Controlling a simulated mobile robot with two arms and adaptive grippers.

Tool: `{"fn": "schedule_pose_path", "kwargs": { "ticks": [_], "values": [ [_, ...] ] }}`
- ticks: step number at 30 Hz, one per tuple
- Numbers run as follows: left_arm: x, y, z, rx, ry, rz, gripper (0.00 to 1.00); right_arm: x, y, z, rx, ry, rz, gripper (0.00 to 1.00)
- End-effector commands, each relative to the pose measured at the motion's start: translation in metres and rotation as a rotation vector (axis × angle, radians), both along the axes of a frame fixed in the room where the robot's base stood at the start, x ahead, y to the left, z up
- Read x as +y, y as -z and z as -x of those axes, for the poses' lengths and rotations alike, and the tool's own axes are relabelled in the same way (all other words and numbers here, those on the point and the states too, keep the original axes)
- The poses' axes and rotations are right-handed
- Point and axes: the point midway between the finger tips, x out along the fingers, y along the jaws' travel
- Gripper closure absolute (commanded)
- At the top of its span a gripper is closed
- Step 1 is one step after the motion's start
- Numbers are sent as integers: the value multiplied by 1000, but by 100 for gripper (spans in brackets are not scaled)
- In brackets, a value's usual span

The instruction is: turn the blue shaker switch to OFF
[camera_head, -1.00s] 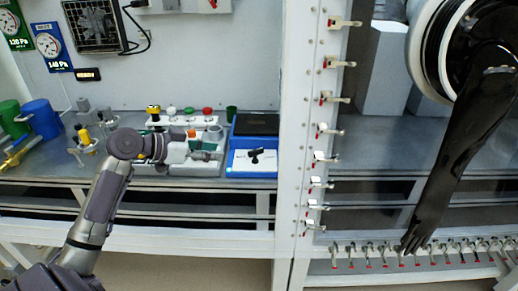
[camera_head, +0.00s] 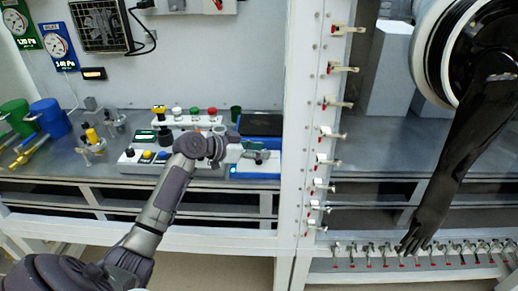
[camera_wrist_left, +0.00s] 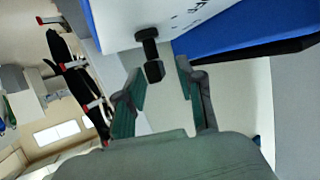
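The blue shaker (camera_head: 255,174) stands on the bench left of the white post, with a dark top. My left gripper (camera_head: 266,156) is in front of its white panel and hides the switch in the head view. In the left wrist view the shaker's blue body (camera_wrist_left: 235,30) and white panel (camera_wrist_left: 115,22) show. The black switch lever (camera_wrist_left: 150,50) sticks out from that panel. My left gripper (camera_wrist_left: 160,82) is open there, its fingertips apart with the lever's end just ahead of and between them. I cannot tell whether they touch. My right gripper is not in view.
A white control box (camera_head: 140,160) with coloured knobs stands left of the shaker, with a row of buttons (camera_head: 190,122) behind it. A white post (camera_head: 302,130) with clamps rises close on the right. A black glove (camera_head: 445,180) hangs beyond it.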

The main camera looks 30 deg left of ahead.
Motion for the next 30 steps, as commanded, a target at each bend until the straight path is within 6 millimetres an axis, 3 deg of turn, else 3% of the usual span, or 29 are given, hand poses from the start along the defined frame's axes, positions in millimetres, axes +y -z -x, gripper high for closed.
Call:
{"fn": "schedule_pose_path", "kwargs": {
  "ticks": [9,16,25,30],
  "values": [
    [-1,1,-2,-1,-1,-1,64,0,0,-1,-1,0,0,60],
    [-1,1,-2,0,-1,0,100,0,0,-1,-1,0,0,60],
    [-1,0,-2,0,-12,0,100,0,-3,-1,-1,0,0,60],
    [-2,-2,-1,1,-65,-1,100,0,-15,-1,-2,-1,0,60]
  ]
}}
